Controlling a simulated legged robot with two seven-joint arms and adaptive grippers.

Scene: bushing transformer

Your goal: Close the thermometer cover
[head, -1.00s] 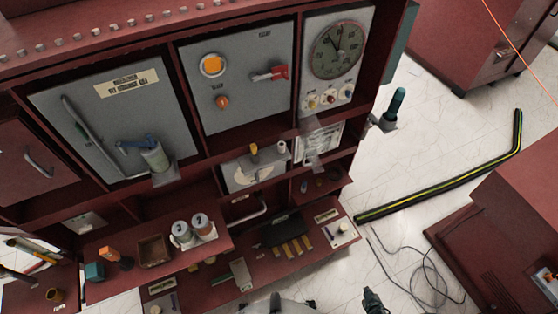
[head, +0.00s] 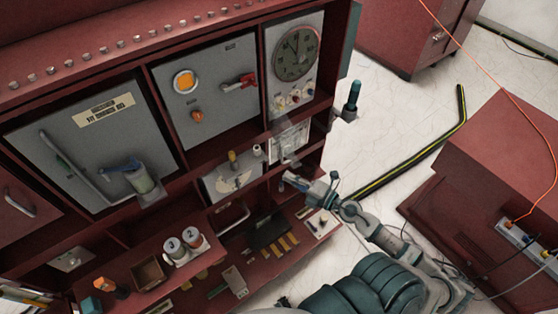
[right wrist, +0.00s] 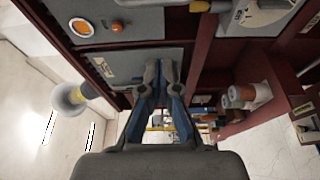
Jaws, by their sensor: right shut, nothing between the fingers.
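A clear, see-through flap (head: 291,138), which looks like the thermometer cover, stands out in front of a white panel with small print (head: 288,152), below the round dark gauge (head: 296,54). Its hinge and exact angle are hard to make out. My right gripper (head: 291,181) is just below the flap, in front of the lower shelves, and appears apart from it. In the right wrist view its two fingers (right wrist: 159,70) are together with nothing between them. The flap cannot be made out in that view. My left gripper is not in view.
The red cabinet has open shelves. Two numbered cans (head: 182,246) and a brown box (head: 148,273) stand on a lower shelf. A dark teal-handled fixture (head: 351,99) juts from the right side. A red cabinet (head: 495,190) stands at right; floor lies between.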

